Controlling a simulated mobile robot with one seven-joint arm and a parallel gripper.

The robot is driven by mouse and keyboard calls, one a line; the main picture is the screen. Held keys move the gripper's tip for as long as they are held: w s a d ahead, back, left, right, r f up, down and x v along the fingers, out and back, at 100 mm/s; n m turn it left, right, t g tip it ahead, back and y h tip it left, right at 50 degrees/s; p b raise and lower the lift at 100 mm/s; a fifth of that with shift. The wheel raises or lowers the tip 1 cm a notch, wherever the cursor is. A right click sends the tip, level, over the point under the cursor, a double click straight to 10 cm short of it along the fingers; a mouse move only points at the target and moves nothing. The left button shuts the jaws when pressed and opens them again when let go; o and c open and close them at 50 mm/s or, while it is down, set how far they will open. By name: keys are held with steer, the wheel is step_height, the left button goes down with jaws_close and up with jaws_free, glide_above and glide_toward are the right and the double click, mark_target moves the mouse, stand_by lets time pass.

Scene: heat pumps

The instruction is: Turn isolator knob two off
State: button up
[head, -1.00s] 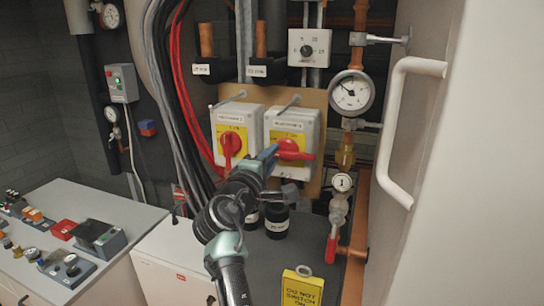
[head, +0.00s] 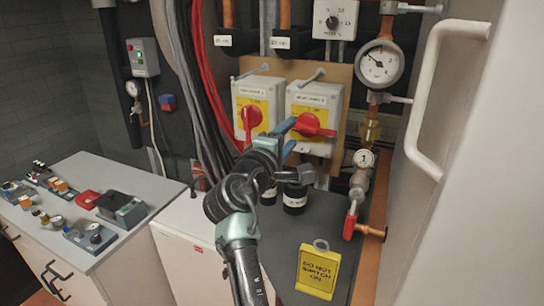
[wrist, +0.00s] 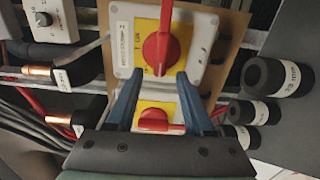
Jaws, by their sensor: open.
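Two white isolator boxes with yellow plates and red knobs sit side by side on a tan board. The right isolator knob (head: 313,125) lies roughly level in the head view; the left isolator knob (head: 250,118) stands upright. The box labels are too small to read surely. In the wrist view, turned sideways, the right knob (wrist: 160,42) is at top and the left knob (wrist: 152,119) below, partly behind my gripper. My gripper (wrist: 160,73) is open, its blue fingertips flanking the lower end of the right knob. Contact cannot be told.
A pressure gauge (head: 380,63) and a valve with a red lever (head: 350,220) stand right of the boxes. A white door handle (head: 430,100) is at far right. A yellow tag (head: 318,271) lies below. Black pipe ends (wrist: 275,76) are near the gripper.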

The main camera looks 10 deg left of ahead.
steer(key=b+v, duration=0.3)
steer(key=v, duration=0.7)
steer(key=shift+s+b, duration=0.3)
steer(key=shift+s, duration=0.05)
steer(key=shift+a, duration=0.1)
